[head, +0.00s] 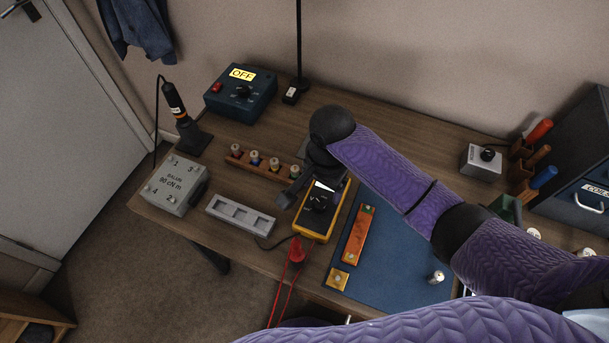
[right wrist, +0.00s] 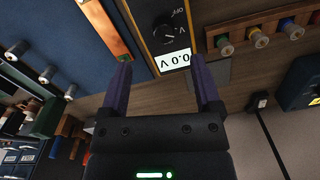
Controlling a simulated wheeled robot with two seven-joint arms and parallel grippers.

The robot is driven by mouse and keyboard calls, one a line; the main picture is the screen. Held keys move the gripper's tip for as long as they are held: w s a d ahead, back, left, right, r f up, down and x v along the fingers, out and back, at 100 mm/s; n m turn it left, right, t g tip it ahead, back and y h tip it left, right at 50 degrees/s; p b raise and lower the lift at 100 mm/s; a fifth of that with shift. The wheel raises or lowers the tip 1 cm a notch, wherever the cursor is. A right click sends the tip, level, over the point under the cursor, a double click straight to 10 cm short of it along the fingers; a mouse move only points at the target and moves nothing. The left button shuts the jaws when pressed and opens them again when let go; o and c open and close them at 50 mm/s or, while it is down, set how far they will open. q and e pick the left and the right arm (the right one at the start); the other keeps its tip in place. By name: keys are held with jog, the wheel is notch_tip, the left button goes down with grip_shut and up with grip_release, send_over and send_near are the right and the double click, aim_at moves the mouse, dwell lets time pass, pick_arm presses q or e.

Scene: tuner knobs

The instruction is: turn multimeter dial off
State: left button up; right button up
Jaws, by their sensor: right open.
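The multimeter (head: 325,222) is a black box with a yellow-orange edge, lying near the front of the bench. Its round black dial (head: 317,202) is partly close to my gripper in the head view. In the right wrist view the dial (right wrist: 168,30) has OFF and V marks beside it, and the display (right wrist: 176,57) reads 0.0 V. Which mark the dial points at is too small to tell. My right gripper (right wrist: 163,78) is open and empty; its fingers point toward the display end, with the dial beyond the fingertips. Contact is not visible. My left gripper is not in view.
A red plug with red leads (head: 296,251) sits at the meter's front end. Left are a grey tray (head: 241,216) and a wooden rack (head: 262,165). Right, a blue mat (head: 385,258) carries an orange strip (head: 358,236). A blue OFF-labelled box (head: 241,94) stands behind.

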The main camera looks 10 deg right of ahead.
aim_at(321, 202)
jog(key=shift+w+d+r+m, duration=0.1)
jog(key=shift+w+r+m, duration=0.1)
jog(key=shift+w, duration=0.25)
jog(key=shift+w+r+m, duration=0.1)
jog(key=shift+w+r, duration=0.05)
jog(key=shift+w, duration=0.25)
jog(key=f+b, duration=0.1)
jog(key=f, duration=0.2)
jog(key=f+b, duration=0.3)
jog(key=f, duration=0.2)
jog(key=shift+s+d+f, duration=0.1)
jog(key=shift+s+f, duration=0.2)
jog(key=shift+f, duration=0.05)
jog(key=shift+f+b, duration=0.3)
jog(key=shift+f, duration=0.1)
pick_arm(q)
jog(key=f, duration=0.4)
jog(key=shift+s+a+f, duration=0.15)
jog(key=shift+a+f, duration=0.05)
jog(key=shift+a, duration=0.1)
pick_arm(e)
jog(key=shift+c, duration=0.5)
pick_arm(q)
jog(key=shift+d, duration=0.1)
pick_arm(e)
grip_shut()
